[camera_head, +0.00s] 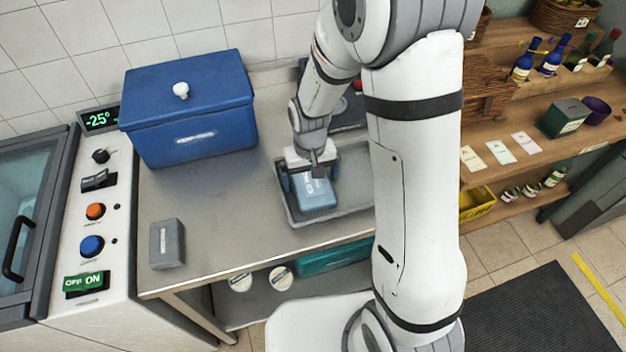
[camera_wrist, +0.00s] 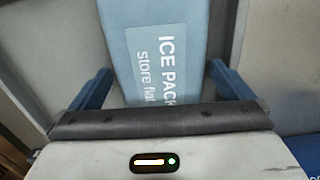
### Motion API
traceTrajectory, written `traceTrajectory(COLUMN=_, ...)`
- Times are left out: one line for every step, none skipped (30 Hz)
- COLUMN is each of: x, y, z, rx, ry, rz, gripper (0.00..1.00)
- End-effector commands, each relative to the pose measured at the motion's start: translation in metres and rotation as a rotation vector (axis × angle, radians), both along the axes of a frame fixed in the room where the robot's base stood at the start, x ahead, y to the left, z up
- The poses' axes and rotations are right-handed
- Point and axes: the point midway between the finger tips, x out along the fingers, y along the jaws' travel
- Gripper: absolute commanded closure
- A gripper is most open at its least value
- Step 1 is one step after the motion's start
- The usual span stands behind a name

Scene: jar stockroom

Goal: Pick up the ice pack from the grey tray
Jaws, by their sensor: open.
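The light blue ice pack (camera_head: 317,194) lies in the grey tray (camera_head: 288,213) on the metal table. My gripper (camera_head: 311,178) is right above the tray, at the ice pack. In the wrist view my gripper's blue fingers (camera_wrist: 160,82) are spread, one on each side of the ice pack, with a small gap on each side. My wrist hides part of the pack in the head view. My arm covers the tray's right part.
A blue lidded box (camera_head: 190,115) stands at the back left of the table. A small grey box (camera_head: 167,244) is near the front left edge. A white control panel (camera_head: 95,225) is further left. Wooden shelves with bottles (camera_head: 550,55) stand at the right.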

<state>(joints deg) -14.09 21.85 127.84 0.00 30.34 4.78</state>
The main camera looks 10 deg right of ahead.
Motion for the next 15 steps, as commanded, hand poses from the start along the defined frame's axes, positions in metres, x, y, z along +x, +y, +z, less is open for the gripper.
traceTrajectory(x=-0.0001, y=0.0001, z=-0.0021, rx=0.000, ry=0.000, rz=0.000, gripper=0.00)
traceTrajectory(x=-0.0001, y=0.0002, z=-0.0027, rx=0.000, ry=0.000, rz=0.000, gripper=0.00)
traceTrajectory(x=0.0000, y=0.0002, z=-0.0029, rx=0.000, ry=-0.001, rz=0.000, gripper=0.00)
traceTrajectory(x=-0.0001, y=0.0003, z=-0.0029, rx=0.000, ry=-0.001, rz=0.000, gripper=0.00)
traceTrajectory(x=-0.0001, y=0.0003, z=-0.0029, rx=0.000, ry=-0.001, rz=0.000, gripper=0.00)
traceTrajectory(x=-0.0001, y=0.0003, z=-0.0028, rx=0.000, ry=-0.001, rz=0.001, gripper=0.00)
traceTrajectory(x=-0.0001, y=0.0004, z=-0.0028, rx=0.000, ry=-0.001, rz=0.001, gripper=0.00)
traceTrajectory(x=-0.0001, y=0.0004, z=-0.0028, rx=0.000, ry=-0.001, rz=0.001, gripper=0.01)
traceTrajectory(x=-0.0001, y=0.0004, z=-0.0027, rx=0.000, ry=-0.001, rz=0.001, gripper=0.04)
traceTrajectory(x=-0.0001, y=0.0005, z=-0.0027, rx=0.000, ry=-0.001, rz=0.001, gripper=0.07)
traceTrajectory(x=-0.0001, y=0.0005, z=-0.0027, rx=0.000, ry=-0.001, rz=0.001, gripper=0.09)
traceTrajectory(x=-0.0001, y=0.0005, z=-0.0027, rx=0.000, ry=-0.001, rz=0.001, gripper=0.12)
traceTrajectory(x=-0.0002, y=0.0005, z=-0.0027, rx=0.000, ry=-0.001, rz=0.001, gripper=0.15)
traceTrajectory(x=-0.0001, y=0.0006, z=-0.0026, rx=0.000, ry=-0.001, rz=0.001, gripper=0.17)
traceTrajectory(x=-0.0001, y=0.0006, z=-0.0026, rx=0.000, ry=-0.001, rz=0.001, gripper=0.20)
